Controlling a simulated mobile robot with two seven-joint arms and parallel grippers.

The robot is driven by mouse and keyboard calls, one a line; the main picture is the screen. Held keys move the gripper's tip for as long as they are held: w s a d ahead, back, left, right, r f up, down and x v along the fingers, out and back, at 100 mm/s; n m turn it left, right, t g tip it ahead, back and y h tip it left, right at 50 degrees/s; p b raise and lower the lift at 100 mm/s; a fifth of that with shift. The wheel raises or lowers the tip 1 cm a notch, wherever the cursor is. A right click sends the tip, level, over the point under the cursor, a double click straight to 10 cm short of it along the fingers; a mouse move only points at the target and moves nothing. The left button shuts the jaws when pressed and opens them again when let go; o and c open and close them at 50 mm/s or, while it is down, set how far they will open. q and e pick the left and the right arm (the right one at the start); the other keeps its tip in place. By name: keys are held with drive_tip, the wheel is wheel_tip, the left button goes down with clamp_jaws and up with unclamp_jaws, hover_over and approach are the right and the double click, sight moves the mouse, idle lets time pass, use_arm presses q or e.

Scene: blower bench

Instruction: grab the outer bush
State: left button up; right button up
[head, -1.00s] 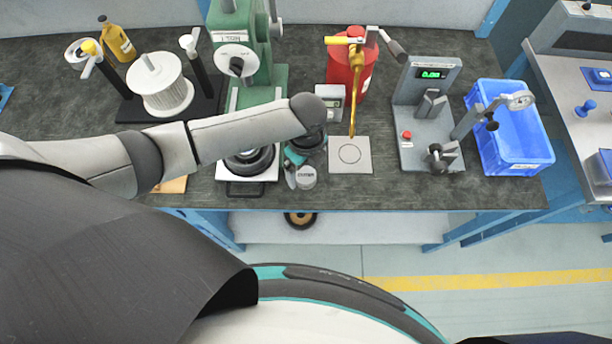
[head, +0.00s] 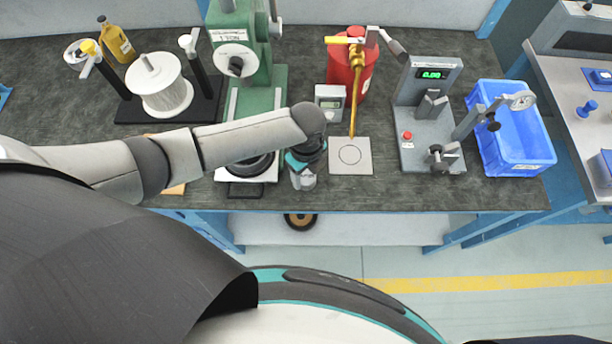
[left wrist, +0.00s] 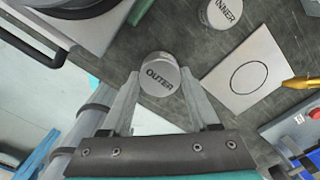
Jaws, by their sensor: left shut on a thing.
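The outer bush (left wrist: 158,75) is a short grey metal cylinder with OUTER on its top face. In the left wrist view it sits between the two fingertips of my left gripper (left wrist: 160,84), which is shut on it. In the head view my left gripper (head: 303,178) is at the front of the bench, left of the square plate, and largely covers the bush. I cannot tell whether the bush still touches the bench top. A similar cylinder marked INNER (left wrist: 223,14) stands apart in the left wrist view. My right gripper is not in view.
A square plate with a circle (head: 350,156) lies just right, with a brass-coloured arm (head: 354,100) above it. The green press (head: 262,85) and its white base (head: 226,172) are close on the left. A grey gauge stand (head: 415,150) and blue crate (head: 541,160) are farther right.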

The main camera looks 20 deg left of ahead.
use_arm(q)
clamp_jaws()
drive_tip(key=shift+r, duration=0.1)
